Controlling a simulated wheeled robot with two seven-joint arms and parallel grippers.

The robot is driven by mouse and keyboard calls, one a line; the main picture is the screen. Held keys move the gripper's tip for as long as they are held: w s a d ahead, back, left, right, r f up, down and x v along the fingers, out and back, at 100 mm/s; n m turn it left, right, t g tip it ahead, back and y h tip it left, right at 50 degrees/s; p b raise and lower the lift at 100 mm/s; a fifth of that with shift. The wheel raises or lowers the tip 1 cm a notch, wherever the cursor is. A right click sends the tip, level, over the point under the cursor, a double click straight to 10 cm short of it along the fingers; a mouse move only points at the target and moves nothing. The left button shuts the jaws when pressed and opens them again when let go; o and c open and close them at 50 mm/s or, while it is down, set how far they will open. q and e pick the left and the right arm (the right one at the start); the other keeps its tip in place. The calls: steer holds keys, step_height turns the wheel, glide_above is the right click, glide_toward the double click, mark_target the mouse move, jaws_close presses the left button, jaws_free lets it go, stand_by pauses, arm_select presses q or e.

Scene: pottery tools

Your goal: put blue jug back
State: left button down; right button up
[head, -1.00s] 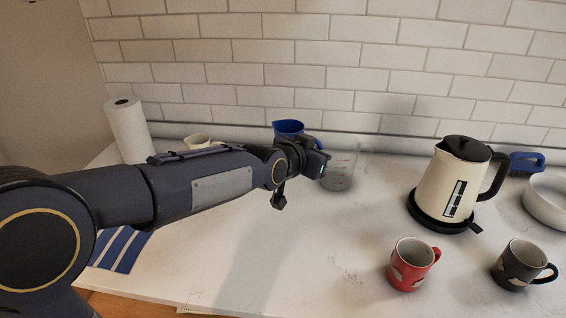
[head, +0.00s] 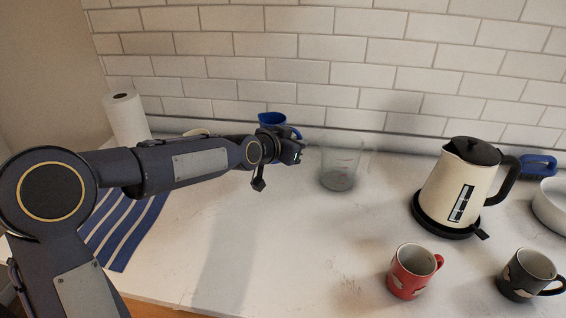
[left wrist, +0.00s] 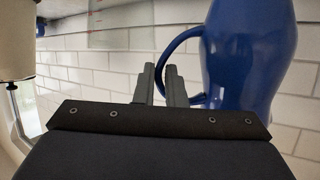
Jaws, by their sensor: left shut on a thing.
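The blue jug (head: 270,121) shows in the head view near the back wall, partly hidden behind my left wrist. Its body (left wrist: 250,50) fills the right of the left wrist view, with its curved handle (left wrist: 168,52) toward the left. My left gripper (head: 294,151) is shut on the handle; in the left wrist view its two fingers (left wrist: 165,84) are close together at the handle. The jug's base is hidden in the head view, so I cannot tell whether it touches the counter. My right gripper is not in view.
A clear measuring beaker (head: 338,178) stands just right of my left gripper. A cream kettle (head: 452,190), a red mug (head: 408,275) and a dark mug (head: 522,277) stand farther right. A paper roll (head: 127,120) and striped cloth (head: 125,230) are left. The middle front counter is clear.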

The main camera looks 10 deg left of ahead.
arm_select(q)
steer(key=w+a+f, duration=0.1)
steer(key=f, duration=0.1)
steer(key=w+a+f, duration=0.2)
steer(key=f, duration=0.1)
steer(key=shift+a+f+p, duration=0.3)
steer(key=shift+a+p, duration=0.05)
step_height(320, 180, down, 3)
steer(key=shift+f, duration=0.1)
steer(key=shift+f, duration=0.1)
steer(key=c, duration=1.5)
jaws_free()
